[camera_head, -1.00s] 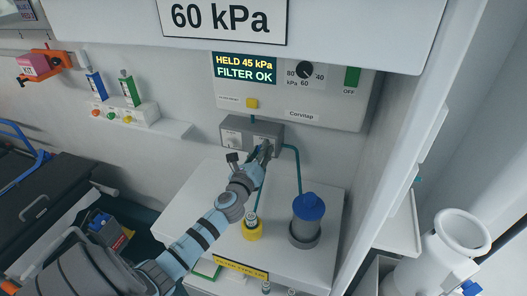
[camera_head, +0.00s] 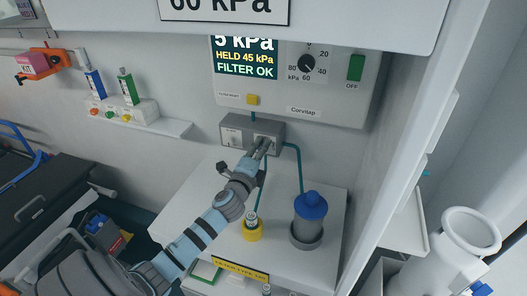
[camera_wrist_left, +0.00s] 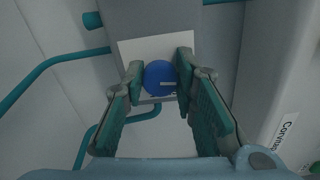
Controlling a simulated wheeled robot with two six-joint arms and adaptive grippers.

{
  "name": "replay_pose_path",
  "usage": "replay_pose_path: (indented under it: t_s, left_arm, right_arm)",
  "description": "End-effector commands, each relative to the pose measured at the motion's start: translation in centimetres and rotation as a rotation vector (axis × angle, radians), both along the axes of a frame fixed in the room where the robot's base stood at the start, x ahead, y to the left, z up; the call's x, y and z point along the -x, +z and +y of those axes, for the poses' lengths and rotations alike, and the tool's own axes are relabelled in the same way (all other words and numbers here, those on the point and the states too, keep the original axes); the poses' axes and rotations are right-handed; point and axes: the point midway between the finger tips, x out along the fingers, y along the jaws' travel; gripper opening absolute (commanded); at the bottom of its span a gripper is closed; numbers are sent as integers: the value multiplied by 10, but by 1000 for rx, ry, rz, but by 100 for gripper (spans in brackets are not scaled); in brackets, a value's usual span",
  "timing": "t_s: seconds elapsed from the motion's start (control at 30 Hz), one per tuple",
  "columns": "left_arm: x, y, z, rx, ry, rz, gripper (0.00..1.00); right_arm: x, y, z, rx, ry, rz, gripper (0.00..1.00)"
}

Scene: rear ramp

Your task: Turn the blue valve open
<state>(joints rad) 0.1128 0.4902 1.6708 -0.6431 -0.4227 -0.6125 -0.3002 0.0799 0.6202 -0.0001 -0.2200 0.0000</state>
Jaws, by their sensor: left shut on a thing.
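The blue valve (camera_wrist_left: 160,78) is a round blue knob with a light mark, on a pale plate of a grey box, in the left wrist view. My left gripper (camera_wrist_left: 158,80) has its two teal-padded fingers on either side of the knob, shut on it. In the head view my left gripper (camera_head: 263,143) reaches the right part of the grey valve box (camera_head: 237,129) and hides the knob there. A second, light-coloured knob shows on the left part of the box. My right gripper is not in view.
Above is a panel with a screen (camera_head: 246,58) reading "HELD 45 kPa, FILTER OK", a black dial (camera_head: 307,63) and a green switch (camera_head: 355,68). A blue-capped canister (camera_head: 309,218) and a yellow-based bottle (camera_head: 252,229) stand on the white counter below. Teal tubes run from the box.

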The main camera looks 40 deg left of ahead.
Motion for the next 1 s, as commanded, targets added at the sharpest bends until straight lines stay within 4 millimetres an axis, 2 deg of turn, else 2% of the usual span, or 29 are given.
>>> replay_pose_path:
  t_s: [0.33, 0.83, 0.87, 0.97, 1.0]
  left_arm:
    - [0, -1, 0, 131, 0, -46, 0]
    - [0, 0, 0, 151, 0, -53, 0]
    - [0, 0, 0, 151, 0, -53, 29]
    - [0, 0, 0, 151, 0, -53, 45]
    - [0, 0, 0, 150, 0, -52, 45]
  right_arm:
    - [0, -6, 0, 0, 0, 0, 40]
    - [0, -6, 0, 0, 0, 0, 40]
    - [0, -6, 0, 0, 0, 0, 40]
    - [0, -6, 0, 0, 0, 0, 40]
    - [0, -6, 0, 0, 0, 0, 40]
